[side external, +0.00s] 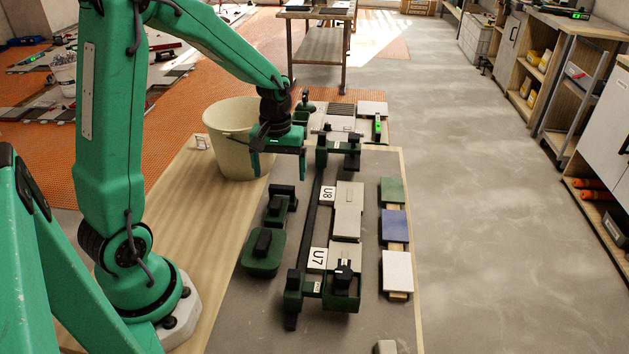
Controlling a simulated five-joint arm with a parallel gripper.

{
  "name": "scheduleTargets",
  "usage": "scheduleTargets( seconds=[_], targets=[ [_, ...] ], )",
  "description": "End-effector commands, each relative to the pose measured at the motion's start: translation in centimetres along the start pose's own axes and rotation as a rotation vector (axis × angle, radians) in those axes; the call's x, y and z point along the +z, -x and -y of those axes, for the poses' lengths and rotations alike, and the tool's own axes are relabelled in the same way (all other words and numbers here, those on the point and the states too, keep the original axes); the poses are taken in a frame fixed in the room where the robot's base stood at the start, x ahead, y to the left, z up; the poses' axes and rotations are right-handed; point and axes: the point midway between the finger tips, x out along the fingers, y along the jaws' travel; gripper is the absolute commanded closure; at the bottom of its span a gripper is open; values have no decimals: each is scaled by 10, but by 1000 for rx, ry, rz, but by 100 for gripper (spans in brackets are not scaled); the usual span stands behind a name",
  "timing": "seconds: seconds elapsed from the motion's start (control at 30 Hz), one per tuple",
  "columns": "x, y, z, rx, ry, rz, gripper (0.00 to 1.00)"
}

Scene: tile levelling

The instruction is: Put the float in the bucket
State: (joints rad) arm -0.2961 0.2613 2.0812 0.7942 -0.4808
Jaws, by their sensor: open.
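The bucket (222,150) is a cream, open-topped pail standing on the wooden board left of centre. The float looks to be the dark green pad with a black block-shaped handle (263,250), lying flat on the grey work surface. A second dark green tool with a black handle (281,205) lies just beyond it. My gripper (279,168) points down beside the bucket's right side, overlapping its rim in this view. Its jaws are apart with nothing between them. It is above and beyond both green tools, clear of the float. The bucket's inside is mostly hidden.
A dark rail with green clamp fixtures (340,282) and labels U8 and U7 runs beside beige tiles (347,212). Green, blue and white sample tiles (395,225) lie to the right. A green level (377,128) lies at the back. The floor at right is clear.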

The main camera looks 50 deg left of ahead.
Motion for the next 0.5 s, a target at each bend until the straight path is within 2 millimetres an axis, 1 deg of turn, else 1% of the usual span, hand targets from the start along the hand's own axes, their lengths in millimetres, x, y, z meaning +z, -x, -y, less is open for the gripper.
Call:
scheduleTargets(
  seconds=[0.27,0.5],
  targets=[
    [-2,-5,1,-3,9,5,13],
    [-1,-23,1,-4,8,7,13]
  ],
)
